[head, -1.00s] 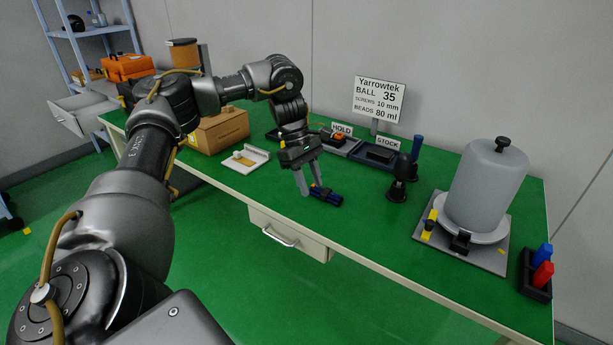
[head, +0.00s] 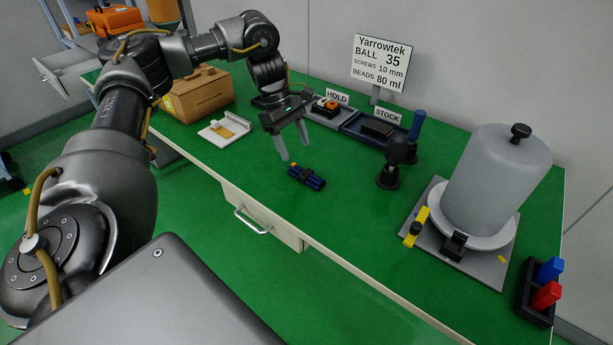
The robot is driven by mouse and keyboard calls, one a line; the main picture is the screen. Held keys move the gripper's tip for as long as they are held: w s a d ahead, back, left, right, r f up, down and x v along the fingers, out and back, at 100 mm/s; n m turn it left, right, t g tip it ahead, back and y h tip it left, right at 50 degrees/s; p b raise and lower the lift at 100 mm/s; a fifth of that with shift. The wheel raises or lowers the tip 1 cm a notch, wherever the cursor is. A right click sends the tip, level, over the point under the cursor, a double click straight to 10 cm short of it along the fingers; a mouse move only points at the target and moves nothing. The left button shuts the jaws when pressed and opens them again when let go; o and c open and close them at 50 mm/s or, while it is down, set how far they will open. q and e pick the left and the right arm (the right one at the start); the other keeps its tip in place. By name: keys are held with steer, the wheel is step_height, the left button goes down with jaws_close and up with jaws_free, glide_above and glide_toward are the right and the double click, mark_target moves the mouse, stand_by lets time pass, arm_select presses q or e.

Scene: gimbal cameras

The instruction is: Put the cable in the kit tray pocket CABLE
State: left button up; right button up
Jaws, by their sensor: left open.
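A dark blue bundle with a black band and a small orange end, which looks like the cable (head: 307,177), lies on the green table near its front edge. My left gripper (head: 295,150) is open and empty, pointing down just behind and left of the bundle. Its fingers look clear of the bundle. No tray pocket marked CABLE can be read in this view. My right gripper is out of view.
Dark trays marked HOLD (head: 337,97) and STOCK (head: 388,114) stand at the back. A cardboard box (head: 198,95) and white holder (head: 224,129) are at left. A grey canister (head: 495,178) and marker rack (head: 537,293) are at right. The table around the bundle is clear.

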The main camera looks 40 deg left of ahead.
mark_target(305, 172)
arm_select(q)
steer(key=shift+x, duration=1.25)
steer(key=shift+d+f, duration=0.25)
steer(key=x, duration=0.4)
steer(key=shift+d+f+p, duration=0.3)
steer(key=shift+f, duration=0.05)
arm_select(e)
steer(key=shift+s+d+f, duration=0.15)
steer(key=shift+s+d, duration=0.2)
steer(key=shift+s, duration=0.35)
arm_select(q)
steer(key=shift+c, duration=0.4)
steer(key=shift+r, duration=0.1)
steer(key=c, duration=1.1)
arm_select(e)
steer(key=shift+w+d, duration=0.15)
